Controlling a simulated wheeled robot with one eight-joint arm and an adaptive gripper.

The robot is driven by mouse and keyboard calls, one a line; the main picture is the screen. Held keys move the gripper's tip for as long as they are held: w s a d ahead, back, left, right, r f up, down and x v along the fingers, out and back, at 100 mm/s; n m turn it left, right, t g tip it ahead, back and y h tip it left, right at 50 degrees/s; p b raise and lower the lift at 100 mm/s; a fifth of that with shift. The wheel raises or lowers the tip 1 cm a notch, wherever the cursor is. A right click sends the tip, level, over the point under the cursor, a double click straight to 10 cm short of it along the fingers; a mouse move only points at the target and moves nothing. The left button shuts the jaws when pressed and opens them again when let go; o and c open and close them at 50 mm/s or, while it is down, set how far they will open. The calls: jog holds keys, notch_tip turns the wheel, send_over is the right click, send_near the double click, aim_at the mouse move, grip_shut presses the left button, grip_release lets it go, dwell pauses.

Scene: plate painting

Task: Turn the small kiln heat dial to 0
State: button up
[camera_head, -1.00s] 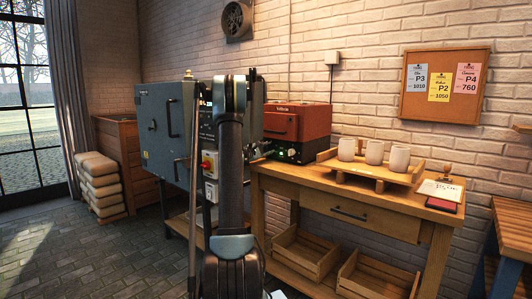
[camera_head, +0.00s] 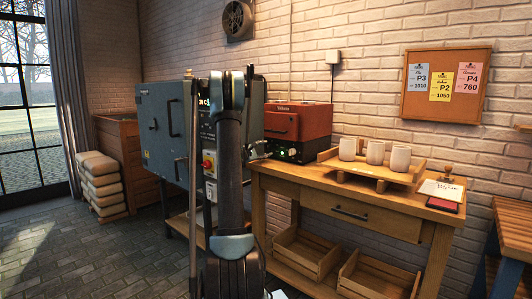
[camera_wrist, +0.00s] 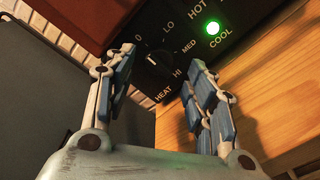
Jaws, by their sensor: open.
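The small kiln (camera_head: 297,122) is a red box on a black base, standing on the wooden table. Its black heat dial (camera_wrist: 163,62) shows in the wrist view on the dark panel, with 0, LO, MED and HI around it. A small white mark shows on the left part of the dial; I cannot tell surely which label it points to. My gripper (camera_wrist: 162,57) is open, with its blue-padded fingers on either side of the dial in the picture. Contact with the dial cannot be made out.
A green lamp (camera_wrist: 213,27) glows above COOL on the panel. The wooden table (camera_head: 365,217) carries a tray (camera_head: 372,171) with white cups, right of the kiln. A large grey kiln (camera_head: 165,130) stands at the left behind my arm. Wooden crates sit on the lower shelf.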

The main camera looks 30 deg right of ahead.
jog(key=v, duration=0.8)
jog(key=shift+a, duration=0.3)
jog(key=shift+s, duration=0.1)
jog(key=s+a+m+g+y, duration=0.1)
jog(key=s+a+m+y, duration=0.1)
jog(key=s+a, duration=0.35)
jog(key=s+a+f+m+g+y, duration=0.1)
jog(key=s+a+m+y, duration=0.15)
jog(key=s, duration=0.65)
jog(key=s+a+m+g+y, duration=0.1)
jog(key=s+a+m+y, duration=0.1)
jog(key=s+a, duration=0.35)
jog(key=s+a+f+m+y, duration=0.1)
jog(key=s+a+f+y, duration=0.2)
jog(key=s, duration=0.7)
jog(key=s+a+f+m+g+y, duration=0.1)
jog(key=s+a+f+y, duration=0.2)
jog(key=s+a+f, duration=0.4)
jog(key=s+a+f+m+y, duration=0.2)
jog(key=s+a+f+y, duration=0.2)
jog(key=s+a, duration=0.7)
jog(key=s+f, duration=0.1)
jog(key=s, duration=0.2)
jog(key=shift+a+f+g, duration=0.35)
jog(key=shift+f+g, duration=0.05)
jog(key=shift+w+f, duration=0.2)
jog(key=shift+w, duration=0.25)
